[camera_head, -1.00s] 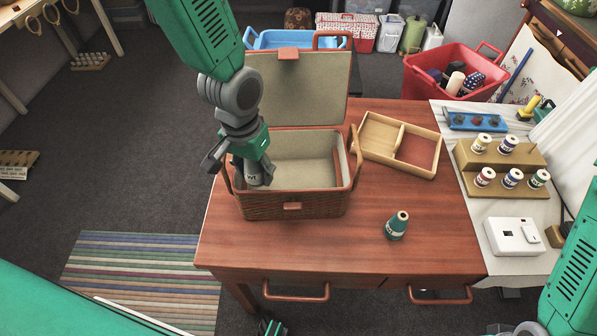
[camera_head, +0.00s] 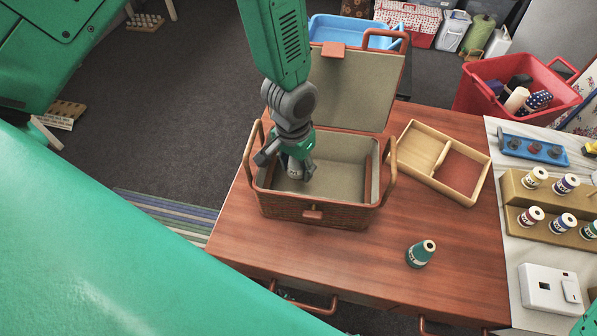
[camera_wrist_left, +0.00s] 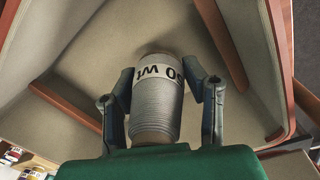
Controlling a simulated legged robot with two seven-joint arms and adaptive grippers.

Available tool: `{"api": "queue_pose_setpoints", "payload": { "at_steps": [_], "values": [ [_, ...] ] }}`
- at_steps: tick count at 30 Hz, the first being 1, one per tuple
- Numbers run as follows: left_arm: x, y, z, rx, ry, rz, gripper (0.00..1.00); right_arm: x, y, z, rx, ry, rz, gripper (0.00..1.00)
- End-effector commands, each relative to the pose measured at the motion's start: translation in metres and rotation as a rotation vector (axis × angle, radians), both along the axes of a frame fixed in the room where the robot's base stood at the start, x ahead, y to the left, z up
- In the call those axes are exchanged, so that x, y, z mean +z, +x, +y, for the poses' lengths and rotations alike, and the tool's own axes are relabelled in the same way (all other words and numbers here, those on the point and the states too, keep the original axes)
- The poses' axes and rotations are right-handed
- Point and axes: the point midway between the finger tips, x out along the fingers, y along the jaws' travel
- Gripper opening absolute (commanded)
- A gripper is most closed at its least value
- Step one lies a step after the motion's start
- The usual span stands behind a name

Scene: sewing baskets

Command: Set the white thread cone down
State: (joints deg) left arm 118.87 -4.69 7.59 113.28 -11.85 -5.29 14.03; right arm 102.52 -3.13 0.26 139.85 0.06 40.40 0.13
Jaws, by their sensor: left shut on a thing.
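The white thread cone (camera_wrist_left: 157,108), pale grey-white with a dark-lettered label band, is between the two fingers of my left gripper (camera_wrist_left: 160,105) in the left wrist view. The gripper is shut on it. In the head view my left gripper (camera_head: 288,170) points down into the left part of the open wicker basket (camera_head: 283,207), and the cone (camera_head: 295,171) shows only partly below the fingers. I cannot tell whether the cone touches the basket floor. My right gripper is not in view.
The basket's lid (camera_head: 352,92) stands open behind. A two-compartment wooden tray (camera_head: 475,199) lies right of the basket. The basket's right half looks empty.

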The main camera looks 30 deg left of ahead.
Motion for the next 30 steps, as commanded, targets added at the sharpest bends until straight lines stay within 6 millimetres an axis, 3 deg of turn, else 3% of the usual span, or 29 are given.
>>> {"api": "queue_pose_setpoints", "payload": {
  "at_steps": [3, 6, 29, 30],
  "values": [
    [-0.019, -0.001, 0.001, 0.0, -0.001, 0.002, 0.11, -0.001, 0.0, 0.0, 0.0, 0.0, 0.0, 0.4],
    [-0.025, -0.001, 0.001, 0.0, -0.001, 0.001, 0.11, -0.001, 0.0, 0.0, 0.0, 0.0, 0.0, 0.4],
    [-0.037, 0.0, 0.0, 0.0, 0.0, -0.001, 0.11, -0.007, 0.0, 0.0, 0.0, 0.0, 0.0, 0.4],
    [-0.037, 0.0, 0.0, 0.0, 0.0, -0.001, 0.54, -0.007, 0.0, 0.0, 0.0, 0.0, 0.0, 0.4]
  ]
}}
